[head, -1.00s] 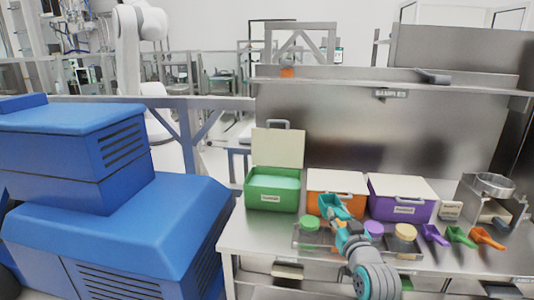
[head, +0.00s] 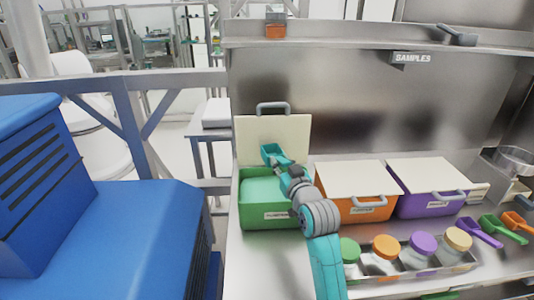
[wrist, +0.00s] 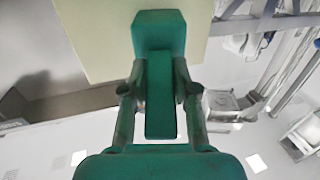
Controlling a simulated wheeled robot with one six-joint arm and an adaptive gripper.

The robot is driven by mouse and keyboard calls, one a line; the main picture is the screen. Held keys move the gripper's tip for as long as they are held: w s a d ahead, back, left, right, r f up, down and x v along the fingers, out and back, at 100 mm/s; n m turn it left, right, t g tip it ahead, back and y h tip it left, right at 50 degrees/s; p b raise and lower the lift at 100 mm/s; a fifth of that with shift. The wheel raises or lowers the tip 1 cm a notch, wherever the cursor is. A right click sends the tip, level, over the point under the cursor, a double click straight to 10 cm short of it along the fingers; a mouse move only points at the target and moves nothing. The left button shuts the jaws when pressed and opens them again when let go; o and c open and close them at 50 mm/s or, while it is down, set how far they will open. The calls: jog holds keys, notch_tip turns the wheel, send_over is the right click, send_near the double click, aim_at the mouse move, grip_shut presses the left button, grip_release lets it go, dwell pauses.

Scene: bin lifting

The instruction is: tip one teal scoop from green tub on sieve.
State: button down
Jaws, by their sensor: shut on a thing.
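The teal scoop (head: 271,151) is held by its handle in my gripper (head: 284,170). It is above the open green tub (head: 270,222), in front of the raised cream lid (head: 243,140). Green contents (head: 258,189) show in the tub. In the wrist view my gripper (wrist: 160,98) is shut on the handle, and the underside of the scoop (wrist: 158,33) shows against the cream lid. I cannot see whether the scoop bowl holds anything. The sieve (head: 514,160) stands at the far right of the bench, partly cut off.
Closed orange (head: 345,211) and purple (head: 422,205) tubs stand right of the green tub. Several lidded jars sit in a tray (head: 410,279) in front. Purple (head: 478,232), green (head: 500,230) and orange scoops (head: 517,222) lie at the right. A shelf (head: 380,42) runs above.

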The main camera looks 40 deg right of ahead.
jog(key=shift+w+r, duration=0.15)
jog(key=shift+w, duration=0.1)
jog(key=g, duration=0.1)
jog(key=g+y, duration=0.1)
jog(key=g, duration=0.2)
jog(key=shift+w+d+r+g+y, duration=0.2)
jog(key=shift+w+r+g+y, duration=0.1)
jog(key=shift+w+r+g, duration=0.1)
notch_tip(320, 180, down, 12)
jog(key=shift+r, duration=0.15)
dwell(0.9)
dwell(1.0)
